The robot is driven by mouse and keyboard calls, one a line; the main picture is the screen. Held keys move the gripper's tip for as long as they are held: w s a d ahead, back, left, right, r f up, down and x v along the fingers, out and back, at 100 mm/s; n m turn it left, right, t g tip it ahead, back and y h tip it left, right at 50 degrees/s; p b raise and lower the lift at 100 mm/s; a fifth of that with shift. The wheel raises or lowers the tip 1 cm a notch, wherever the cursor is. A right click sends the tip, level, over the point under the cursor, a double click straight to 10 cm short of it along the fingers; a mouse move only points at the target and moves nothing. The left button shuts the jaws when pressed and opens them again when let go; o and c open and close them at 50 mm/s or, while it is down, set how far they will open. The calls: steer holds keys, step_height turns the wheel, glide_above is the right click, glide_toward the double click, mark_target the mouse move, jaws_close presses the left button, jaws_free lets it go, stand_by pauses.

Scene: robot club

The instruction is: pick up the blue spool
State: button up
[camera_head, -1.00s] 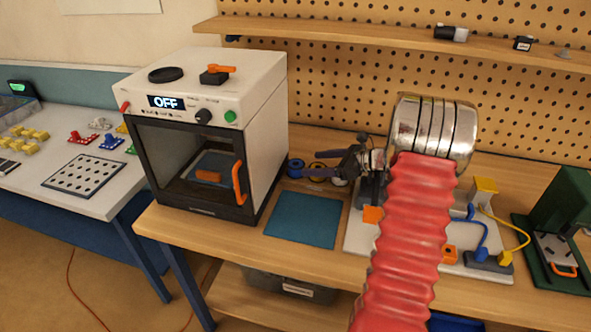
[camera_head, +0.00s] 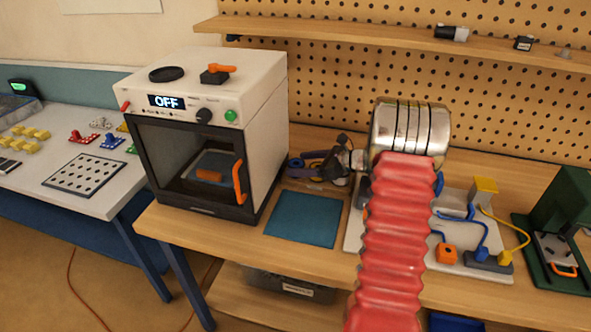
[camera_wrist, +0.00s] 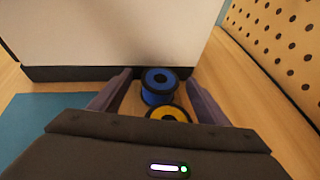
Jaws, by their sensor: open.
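The blue spool (camera_wrist: 158,87) stands near the base of the white oven, between the fingertips of my gripper (camera_wrist: 159,78) in the wrist view. My gripper is open, with one finger on each side of the blue spool and no clear contact. A yellow spool (camera_wrist: 168,114) is nearer to the palm, partly hidden by the gripper body. In the head view my gripper (camera_head: 308,168) is at the right of the oven, and the spools are largely hidden by it.
The white oven (camera_head: 270,110) stands close beyond the blue spool. A blue mat (camera_head: 304,219) lies in front. A white board (camera_head: 352,232) with wired parts lies right of it. The pegboard wall (camera_wrist: 285,40) is close on the right in the wrist view.

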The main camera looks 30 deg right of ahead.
steer(key=shift+c, duration=0.2)
stand_by(0.3)
steer(key=c, duration=1.2)
